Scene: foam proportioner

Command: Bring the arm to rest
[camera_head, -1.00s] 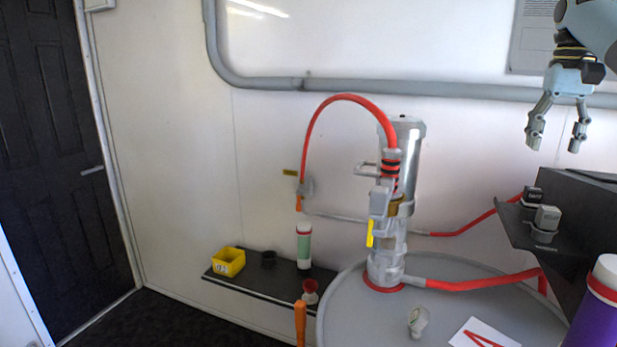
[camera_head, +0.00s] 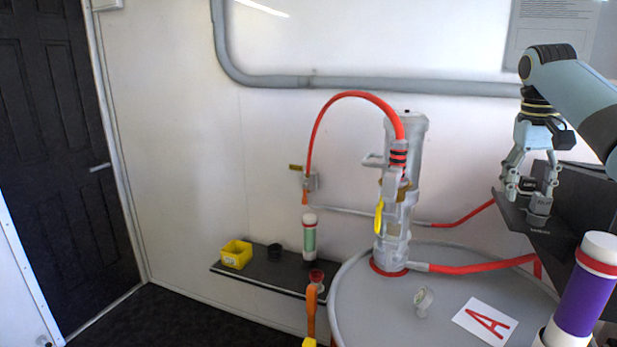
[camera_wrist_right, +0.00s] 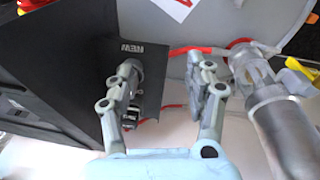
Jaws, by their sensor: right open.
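My right gripper (camera_head: 530,190) is at the right of the head view, pointing down with its fingers apart. It hangs in front of or over the small black shelf (camera_head: 515,214) on the dark box. A grey block-shaped part (camera_head: 541,204) on that shelf shows close to its right finger; I cannot tell whether they touch. In the right wrist view the gripper (camera_wrist_right: 168,88) is open, with nothing clearly held between the fingers. My left gripper is not in view.
A grey drum (camera_head: 350,300) carries a metal pump (camera_head: 395,215) with a red hose (camera_head: 350,95). A purple cylinder (camera_head: 583,300) stands at lower right. A low black shelf (camera_head: 275,272) holds a yellow bin (camera_head: 236,254).

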